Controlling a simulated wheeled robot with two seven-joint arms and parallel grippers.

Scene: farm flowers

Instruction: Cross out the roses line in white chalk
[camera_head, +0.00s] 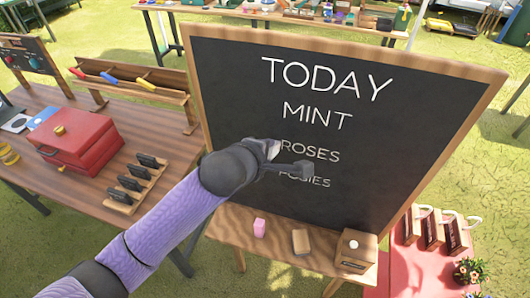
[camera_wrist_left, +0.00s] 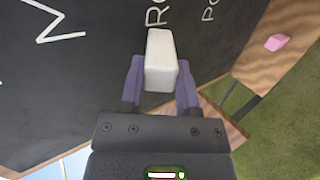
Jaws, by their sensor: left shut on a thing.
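The blackboard (camera_head: 420,130) stands in a wooden frame with white lettering: TODAY, MINT, ROSES and a line partly covered by my arm. The roses line (camera_head: 318,152) shows no stroke through its visible letters. My left gripper (camera_head: 288,160) is in front of the board at the left end of that line. In the left wrist view my left gripper (camera_wrist_left: 160,85) is shut on a white chalk block (camera_wrist_left: 160,58), whose far end points at the board near the letters "Ro". I cannot tell whether the chalk touches the board. My right gripper is out of view.
The board's ledge (camera_head: 280,238) holds a pink block (camera_head: 259,227), a tan block (camera_head: 300,242) and a small wooden box (camera_head: 356,250). A table at left carries a red toolbox (camera_head: 76,142) and a rack of dark items (camera_head: 137,182). A red stand (camera_head: 415,268) is at right.

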